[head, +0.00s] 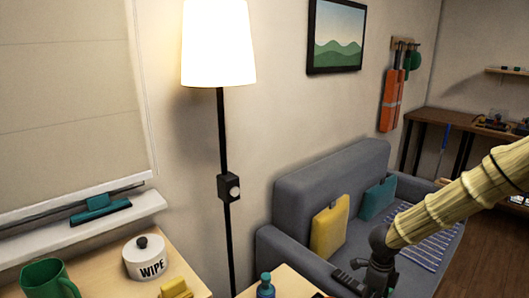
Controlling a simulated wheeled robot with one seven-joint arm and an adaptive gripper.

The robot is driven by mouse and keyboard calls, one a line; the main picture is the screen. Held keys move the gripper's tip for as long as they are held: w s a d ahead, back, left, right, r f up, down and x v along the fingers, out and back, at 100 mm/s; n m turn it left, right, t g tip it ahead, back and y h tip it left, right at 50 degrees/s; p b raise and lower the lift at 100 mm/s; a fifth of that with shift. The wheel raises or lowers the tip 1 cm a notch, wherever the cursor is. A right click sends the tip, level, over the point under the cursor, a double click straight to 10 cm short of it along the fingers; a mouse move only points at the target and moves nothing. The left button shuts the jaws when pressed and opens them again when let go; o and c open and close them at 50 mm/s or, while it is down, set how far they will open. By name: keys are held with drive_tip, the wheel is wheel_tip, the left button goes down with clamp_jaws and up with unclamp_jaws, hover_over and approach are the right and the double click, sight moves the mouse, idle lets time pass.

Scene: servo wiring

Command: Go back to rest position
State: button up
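My arm comes in from the right edge in a ribbed beige sleeve. It slopes down to the left to my dark gripper (352,283) near the bottom edge, in front of the grey sofa (290,240). The fingers are small, dark and partly overlapped, so I cannot tell if they are open or shut. I see nothing clearly held in them.
A lit floor lamp (218,45) with a knob box on its pole stands left of the sofa. At lower left, a table holds a green mug (46,280), a WIPE canister (146,259) and a yellow item (176,288). A teal bottle (265,286) stands left of my gripper.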

drive_tip(key=s+f+n+t+h+p, duration=0.1)
drive_tip(key=s+f+n+h+p, duration=0.25)
drive_tip(key=s+f+n, duration=0.9)
drive_tip(key=s+a+n+y+p, duration=0.1)
drive_tip(key=s+a+n, duration=0.2)
drive_tip(key=s, duration=0.4)
drive_tip(key=s+a+f+n+y+p, duration=0.1)
drive_tip(key=s+a+n, duration=0.2)
drive_tip(key=s+n, duration=0.3)
drive_tip(key=s+a+f+n+y+p, duration=0.1)
drive_tip(key=s+a+n, duration=0.3)
drive_tip(key=s, duration=0.5)
drive_tip(key=shift+s+f+g+y, duration=0.2)
drive_tip(key=shift+f+g+y, duration=0.1)
drive_tip(key=shift+y, duration=0.25)
